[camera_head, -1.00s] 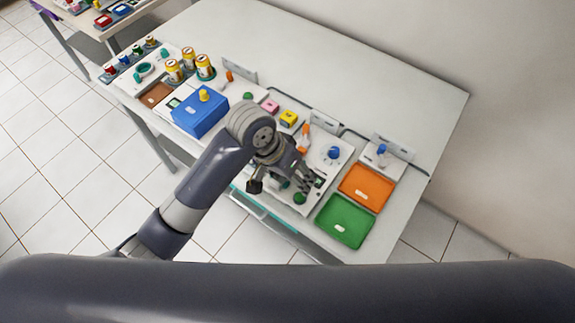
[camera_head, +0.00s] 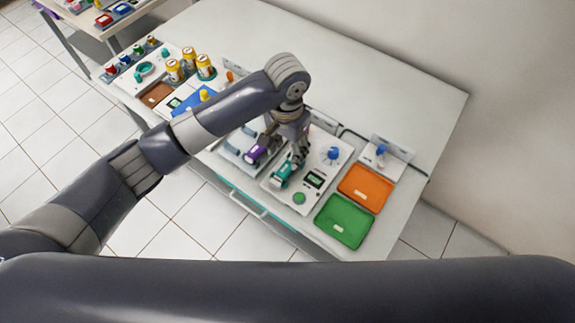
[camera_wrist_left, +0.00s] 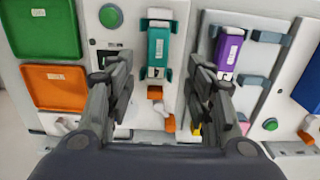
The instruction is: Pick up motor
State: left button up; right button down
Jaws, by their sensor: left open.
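A teal handheld piece with a white label (camera_head: 281,176) lies in a holder on a white control unit. It also shows in the left wrist view (camera_wrist_left: 158,47), upper middle. A purple piece of similar shape (camera_head: 257,154) lies in the holder beside it, and in the left wrist view (camera_wrist_left: 230,50) it is to the right. I cannot tell from the labels which one is the motor. My left gripper (camera_head: 287,158) is open, pointing down over the teal piece. In the left wrist view its fingers (camera_wrist_left: 163,75) stand on either side of that piece, without visible grip. My right gripper is not in view.
An orange tray (camera_head: 380,178) and a green tray (camera_head: 332,226) sit to the right. A blue knob (camera_head: 333,153) and green button (camera_head: 299,198) are on the control unit. The table's far side is clear.

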aim_at(288, 166)
pick_arm(q)
jog(key=f, duration=0.1)
jog(key=f+p, duration=0.1)
jog(key=f, duration=0.2)
jog(key=shift+s+f, duration=0.25)
jog(key=shift+f, duration=0.15)
jog(key=shift+d+f+p, duration=0.1)
jog(key=shift+f+p, duration=0.2)
jog(key=shift+f, duration=0.25)
grip_shut()
